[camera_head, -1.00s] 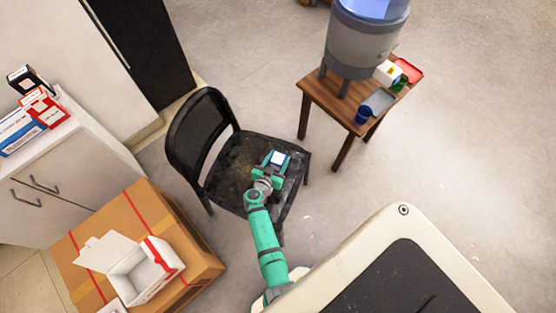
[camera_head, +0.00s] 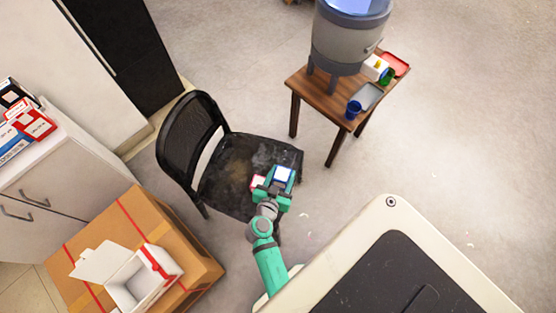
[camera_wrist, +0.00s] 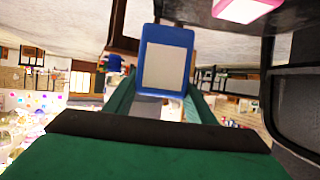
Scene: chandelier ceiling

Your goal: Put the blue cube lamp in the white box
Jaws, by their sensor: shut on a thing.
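The blue cube lamp (camera_head: 283,174), blue with a pale face, is held between the fingers of my gripper (camera_head: 275,183), over the front part of the black chair's seat. In the wrist view the lamp (camera_wrist: 166,64) sits upright in the picture between the green fingers (camera_wrist: 160,98). The white box (camera_head: 142,284) stands at the lower left on a large cardboard carton, its lid flap open and its inside looking empty. My gripper is to the right of the box and apart from it.
The cardboard carton (camera_head: 190,235) stands left of my arm. A wooden side table (camera_head: 300,85) holds a dispenser (camera_head: 345,45), a blue cup (camera_head: 353,109) and trays. Floor on the right is clear.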

